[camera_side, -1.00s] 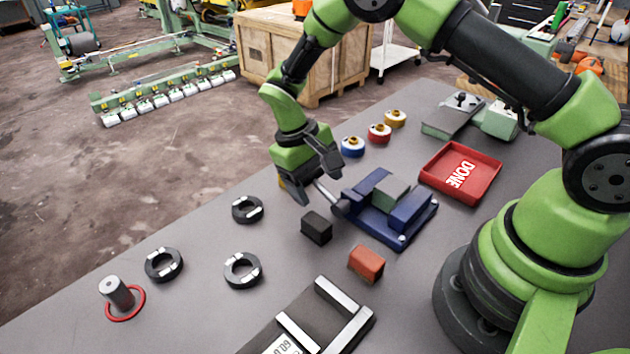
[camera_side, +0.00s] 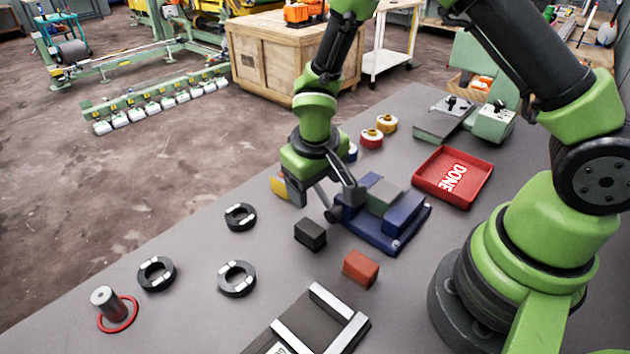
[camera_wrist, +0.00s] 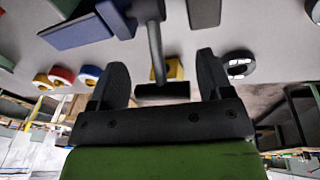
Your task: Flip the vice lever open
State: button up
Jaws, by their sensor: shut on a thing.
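The blue vice (camera_side: 368,238) stands on the grey table with a grey-green block (camera_side: 384,197) between its jaws. The vice (camera_wrist: 82,32) shows at the upper left there.
A black block (camera_side: 310,234) and a red-brown block (camera_side: 361,268) lie close in front of the vice. A red DONE tray (camera_side: 480,192) is to the right. Several black rings (camera_side: 237,279) lie at the left. A yellow thing (camera_side: 279,186) is behind my gripper.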

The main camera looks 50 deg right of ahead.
jog(key=shift+d, duration=0.2)
jog(key=o, duration=1.2)
jog(key=shift+a, duration=0.1)
notch_tip(320, 180, up, 10)
jog(key=s+a, duration=0.1)
jog(key=shift+a, duration=0.25)
jog(key=shift+f+m, duration=0.15)
jog(key=shift+m, duration=0.15)
jog(key=c, duration=0.5)
jog(key=shift+w+d+m+g, duration=0.3)
jog(key=shift+w+m, duration=0.1)
jog(key=shift+m, duration=0.2)
jog(key=shift+c, duration=1.3)
jog(key=f+m+g, duration=0.1)
jog(key=f+m, duration=0.2)
jog(key=m, duration=0.2)
jog(key=f+m+g+y, duration=0.1)
jog(key=f+m+g, duration=0.1)
jog(key=m, duration=0.3)
jog(key=w+d+f+m+g, duration=0.1)
jog(key=f+m, duration=0.3)
jog(key=shift+f+m+y, duration=0.15)
jog(key=shift+m+y, duration=0.25)
